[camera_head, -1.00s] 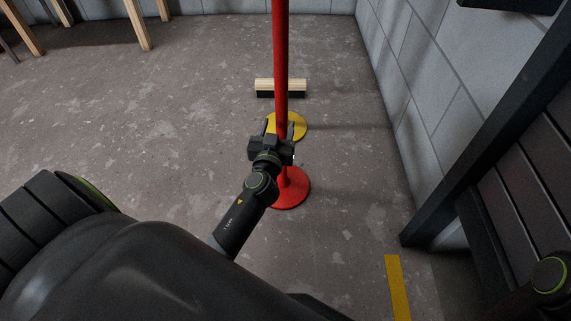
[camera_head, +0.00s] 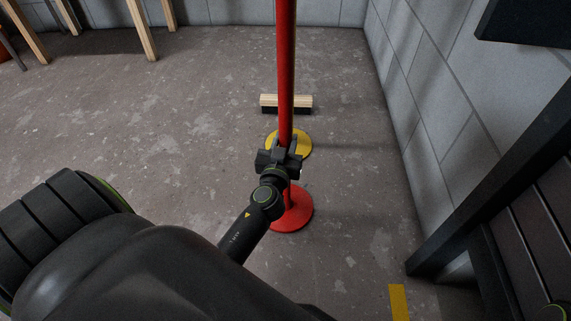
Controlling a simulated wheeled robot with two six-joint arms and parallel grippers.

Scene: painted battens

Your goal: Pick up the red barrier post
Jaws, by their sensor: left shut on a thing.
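The red barrier post (camera_head: 286,85) stands upright in the middle of the view on a round red base (camera_head: 291,211). Its top runs out of the upper edge of the picture. My left gripper (camera_head: 284,148) is shut on the post's pole, low down above the base. The arm and gripper hide part of the pole. I cannot tell whether the base touches the floor. My right gripper is not in view; only a bit of my right arm shows at the lower right corner.
A yellow round base (camera_head: 305,141) stands just behind the red post. A broom head (camera_head: 286,103) lies further back. A grey block wall (camera_head: 450,70) and a dark slatted piece (camera_head: 500,190) bound the right side. Wooden legs (camera_head: 141,30) stand at the back left. The left floor is clear.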

